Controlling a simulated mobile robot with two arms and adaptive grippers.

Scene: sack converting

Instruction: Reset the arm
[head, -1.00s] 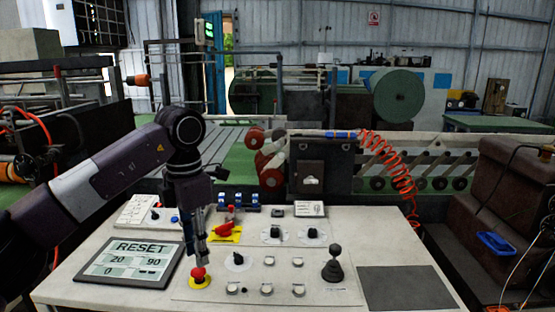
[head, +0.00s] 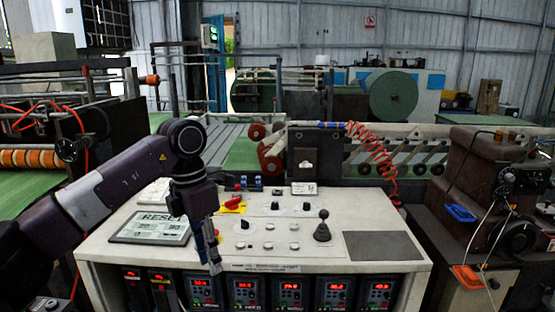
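My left gripper (head: 213,268) hangs fingers-down over the front left edge of the control desk (head: 370,220). Its fingers look closed together and hold nothing. The display (head: 150,228) on the desk is partly covered by my arm; the start of "RESET" shows. The red emergency button with its yellow ring is mostly hidden behind the fingers. A red rotary switch on a yellow plate (head: 232,204) stands behind. A black joystick (head: 322,228) stands upright right of the round buttons (head: 268,246). My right gripper is not in view.
Drive units with lit red digits (head: 290,292) fill the desk's front. A flat grey pad (head: 383,246) lies on the desk's right. A brown machine (head: 475,180) stands to the right, a roller machine (head: 40,155) to the left. A coiled red hose (head: 372,150) hangs behind.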

